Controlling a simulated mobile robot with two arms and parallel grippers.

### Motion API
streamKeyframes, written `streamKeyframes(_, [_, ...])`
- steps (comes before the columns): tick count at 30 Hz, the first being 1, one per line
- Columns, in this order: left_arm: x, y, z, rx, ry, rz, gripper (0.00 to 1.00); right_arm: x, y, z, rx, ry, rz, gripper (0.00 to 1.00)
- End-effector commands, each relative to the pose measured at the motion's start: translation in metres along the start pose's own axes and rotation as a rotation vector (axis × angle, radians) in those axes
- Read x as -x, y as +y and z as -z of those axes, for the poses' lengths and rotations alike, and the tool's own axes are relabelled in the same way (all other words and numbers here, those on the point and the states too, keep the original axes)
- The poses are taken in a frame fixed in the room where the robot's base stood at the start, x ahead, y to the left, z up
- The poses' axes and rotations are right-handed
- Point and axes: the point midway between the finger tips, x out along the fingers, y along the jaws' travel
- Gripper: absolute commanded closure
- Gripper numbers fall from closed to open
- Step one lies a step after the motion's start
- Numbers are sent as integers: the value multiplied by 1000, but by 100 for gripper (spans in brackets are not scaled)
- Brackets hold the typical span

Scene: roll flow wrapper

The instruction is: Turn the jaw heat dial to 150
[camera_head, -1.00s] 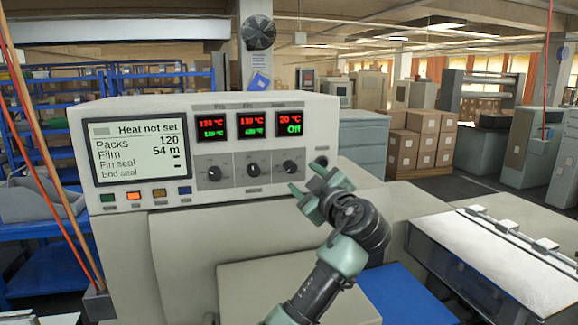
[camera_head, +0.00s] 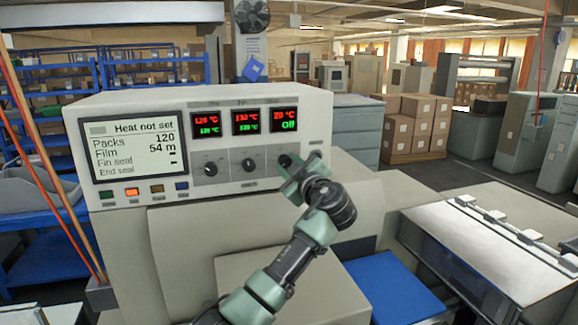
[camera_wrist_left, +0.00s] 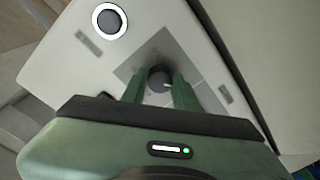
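The third, rightmost dial of the control panel is the likely jaw heat dial, though its label is too small to read. It is a dark round knob (camera_wrist_left: 159,78), and its top shows beside my gripper in the head view (camera_head: 284,160). The display above it (camera_head: 284,120) reads 20 °C in red and "Off" in green. My left gripper (camera_head: 293,172) is at this dial. In the left wrist view its green fingers (camera_wrist_left: 159,90) stand on either side of the knob, with a small gap seemingly left. My right gripper is not in view.
Two similar dials (camera_head: 210,169) (camera_head: 249,165) sit left of it under lit displays. A screen (camera_head: 128,149) reads "Heat not set", above several coloured buttons (camera_head: 132,192). A round white-ringed button (camera_wrist_left: 109,20) is near the panel's end.

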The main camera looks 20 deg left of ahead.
Motion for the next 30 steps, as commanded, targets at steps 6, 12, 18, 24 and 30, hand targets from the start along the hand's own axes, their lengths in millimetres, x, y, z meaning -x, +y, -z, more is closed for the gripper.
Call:
streamKeyframes(6, [0,-1,0,-9,1,1,100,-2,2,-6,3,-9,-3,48])
streamKeyframes(12, [0,-3,-2,-67,5,-2,100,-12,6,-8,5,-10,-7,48])
streamKeyframes(18, [0,-5,-3,-198,13,-9,100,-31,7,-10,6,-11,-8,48])
streamKeyframes(24, [0,-5,-4,-380,22,-18,100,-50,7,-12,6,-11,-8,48])
streamKeyframes(30, [0,-5,-2,-571,35,-27,100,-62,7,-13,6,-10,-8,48])
